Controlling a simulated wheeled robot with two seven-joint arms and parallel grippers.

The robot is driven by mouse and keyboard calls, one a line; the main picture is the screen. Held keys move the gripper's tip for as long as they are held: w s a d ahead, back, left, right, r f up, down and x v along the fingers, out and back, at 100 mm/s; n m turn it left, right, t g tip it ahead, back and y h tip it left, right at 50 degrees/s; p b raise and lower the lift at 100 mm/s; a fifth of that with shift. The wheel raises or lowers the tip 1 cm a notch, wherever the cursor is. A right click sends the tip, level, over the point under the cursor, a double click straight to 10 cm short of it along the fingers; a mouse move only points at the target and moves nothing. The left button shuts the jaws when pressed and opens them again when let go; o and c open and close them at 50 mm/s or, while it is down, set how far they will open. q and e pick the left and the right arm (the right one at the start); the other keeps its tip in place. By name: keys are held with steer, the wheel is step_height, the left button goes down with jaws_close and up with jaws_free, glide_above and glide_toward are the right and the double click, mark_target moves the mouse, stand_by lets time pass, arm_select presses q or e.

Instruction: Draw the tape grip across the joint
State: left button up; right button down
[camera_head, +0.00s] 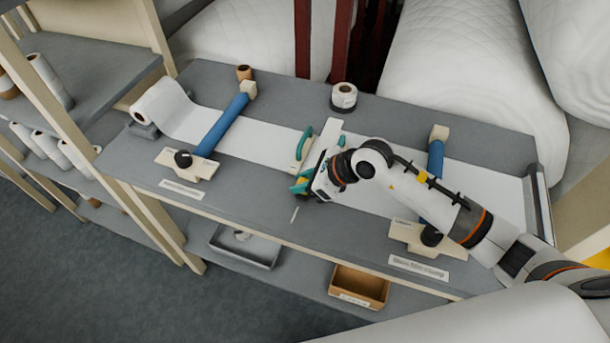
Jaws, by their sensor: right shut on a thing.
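A teal handle (303,146) on a pale base lies just left of the strip. The white web (245,139) lies along the table, from a roll (158,103) at the left. My left gripper is not in view.
Blue bars (218,126) and (435,160) cross the web on either side, with pale clamp blocks. A small roll (344,96) stands at the back of the grey table (285,92). Below are a grey tray (245,247) and a brown box (358,287).

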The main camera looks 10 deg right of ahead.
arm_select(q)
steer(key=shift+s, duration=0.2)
arm_select(e)
steer(key=shift+s+a+f, duration=0.1)
steer(key=shift+s, duration=0.05)
steer(key=c, duration=1.3)
jaws_free()
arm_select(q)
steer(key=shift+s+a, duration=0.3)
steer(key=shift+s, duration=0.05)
arm_select(e)
steer(key=shift+o, duration=0.7)
steer(key=shift+s+d+r, duration=0.1)
steer(key=shift+d+r, duration=0.15)
steer(key=shift+r, duration=0.05)
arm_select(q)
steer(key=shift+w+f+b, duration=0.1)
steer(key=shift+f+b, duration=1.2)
arm_select(e)
steer(key=v, duration=1.1)
steer(key=shift+s, duration=0.2)
steer(key=shift+r, duration=0.15)
